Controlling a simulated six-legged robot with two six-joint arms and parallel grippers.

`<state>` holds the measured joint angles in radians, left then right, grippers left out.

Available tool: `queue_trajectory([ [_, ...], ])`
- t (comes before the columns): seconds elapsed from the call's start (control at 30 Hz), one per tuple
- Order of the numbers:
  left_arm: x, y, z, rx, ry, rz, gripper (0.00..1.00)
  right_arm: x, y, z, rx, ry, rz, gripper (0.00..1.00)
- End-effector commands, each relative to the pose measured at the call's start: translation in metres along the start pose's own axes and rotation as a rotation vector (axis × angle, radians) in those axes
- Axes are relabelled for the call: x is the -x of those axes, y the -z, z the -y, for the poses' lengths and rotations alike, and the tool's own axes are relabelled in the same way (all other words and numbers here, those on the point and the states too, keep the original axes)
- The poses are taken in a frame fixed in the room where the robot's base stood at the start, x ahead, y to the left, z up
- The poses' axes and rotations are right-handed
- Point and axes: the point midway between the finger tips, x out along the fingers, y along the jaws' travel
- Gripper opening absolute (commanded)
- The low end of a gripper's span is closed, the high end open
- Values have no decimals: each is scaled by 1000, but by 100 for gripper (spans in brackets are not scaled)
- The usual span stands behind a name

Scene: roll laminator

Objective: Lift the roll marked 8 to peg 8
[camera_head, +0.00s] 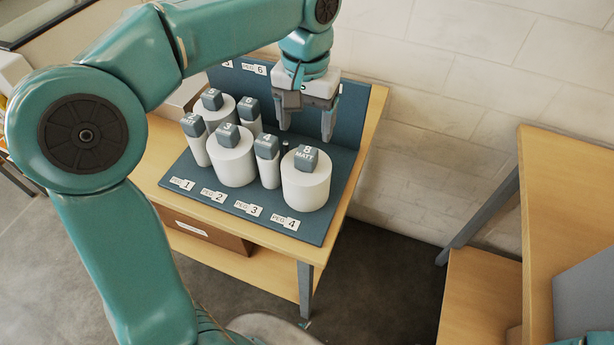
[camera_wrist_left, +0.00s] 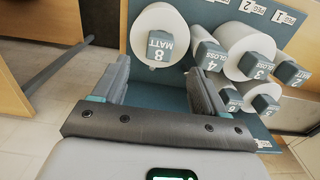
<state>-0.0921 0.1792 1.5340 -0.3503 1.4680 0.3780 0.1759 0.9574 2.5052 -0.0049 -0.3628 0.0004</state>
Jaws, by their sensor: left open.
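The roll marked 8 MATT (camera_head: 306,186) is a thick white cylinder with a grey-blue cap. It stands upright at the right front of the blue peg board (camera_head: 328,222). It also shows in the left wrist view (camera_wrist_left: 156,22), beyond the fingertips. My left gripper (camera_head: 308,122) is open and empty, above the back right of the board, behind and above roll 8 and apart from it. The PEG 4 label (camera_head: 286,222) lies in front of roll 8. A PEG 8 label cannot be made out; the arm hides part of the back panel. My right gripper is not in view.
Roll 4 (camera_head: 267,171) stands just left of roll 8, and roll 3 (camera_head: 232,165) is further left, with several other rolls behind. A bare dark peg (camera_head: 285,147) stands behind roll 8. Another wooden table (camera_head: 570,185) is at the right, across a floor gap.

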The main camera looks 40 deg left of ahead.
Motion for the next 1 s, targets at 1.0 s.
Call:
queue_trajectory([
  [1.0, -89, 4, 1, -1, 0, 0, 43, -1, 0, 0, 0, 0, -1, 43],
])
